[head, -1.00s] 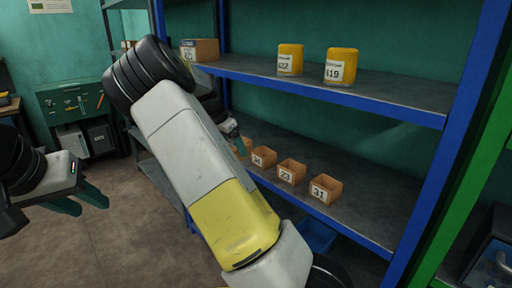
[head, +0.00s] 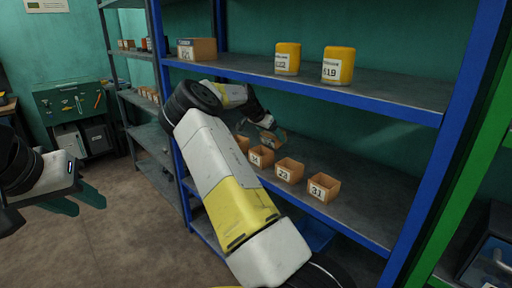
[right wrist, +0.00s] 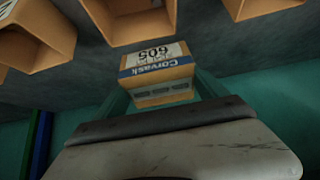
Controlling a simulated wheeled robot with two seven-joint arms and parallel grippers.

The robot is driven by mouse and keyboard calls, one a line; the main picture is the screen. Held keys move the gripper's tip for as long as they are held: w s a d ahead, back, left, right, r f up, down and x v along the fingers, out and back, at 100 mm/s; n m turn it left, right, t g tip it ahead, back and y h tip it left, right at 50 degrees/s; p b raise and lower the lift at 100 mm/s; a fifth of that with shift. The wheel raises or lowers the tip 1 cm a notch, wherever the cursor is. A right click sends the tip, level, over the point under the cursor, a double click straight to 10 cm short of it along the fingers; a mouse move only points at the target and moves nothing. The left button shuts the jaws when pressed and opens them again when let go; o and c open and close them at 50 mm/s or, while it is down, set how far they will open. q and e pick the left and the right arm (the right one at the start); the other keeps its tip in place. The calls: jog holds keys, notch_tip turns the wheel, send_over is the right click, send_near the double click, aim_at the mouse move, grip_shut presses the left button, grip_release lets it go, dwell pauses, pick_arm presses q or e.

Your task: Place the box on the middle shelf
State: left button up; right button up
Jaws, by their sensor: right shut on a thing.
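A small cardboard box (right wrist: 158,94) with a white and blue label is between the teal fingers of my right gripper (right wrist: 160,92) in the right wrist view. In the head view the box (head: 270,139) shows small and tilted, behind the row of open bins, with my right gripper (head: 262,127) shut on it. It is over the blue-framed rack's middle shelf (head: 350,218); I cannot tell whether it touches the shelf. My right arm hides part of the shelf's left side. My left gripper (head: 78,201) is open and empty, away from the rack at the left.
Several open brown bins (head: 289,170) line the middle shelf's front. The upper shelf (head: 390,97) holds two yellow canisters (head: 338,65) and a cardboard box (head: 197,48). A blue bin (head: 318,235) is below. The middle shelf's right part is clear.

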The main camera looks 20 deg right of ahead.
aim_at(254, 157)
jog(key=f, duration=0.2)
jog(key=d+f, duration=0.1)
jog(key=f, duration=0.2)
jog(key=shift+w+f, duration=0.2)
jog(key=shift+f, duration=0.05)
jog(key=shift+w+d+r+y, duration=0.15)
jog(key=shift+d+r+y, duration=0.1)
jog(key=shift+y, duration=0.35)
jog(key=shift+g+y, duration=0.7)
jog(key=shift+y, duration=0.4)
jog(key=shift+f, duration=0.8)
jog(key=o, duration=1.6)
jog(key=shift+f, duration=0.1)
jog(key=shift+c, duration=0.2)
jog(key=s+a, duration=0.1)
jog(key=a, duration=0.3)
jog(key=s+a, duration=0.2)
jog(key=a, duration=0.1)
jog(key=s+a+r, duration=0.1)
jog(key=a, duration=0.3)
jog(key=shift+s+a+r, duration=0.1)
jog(key=shift+s+a, duration=0.2)
jog(key=shift+s, duration=0.1)
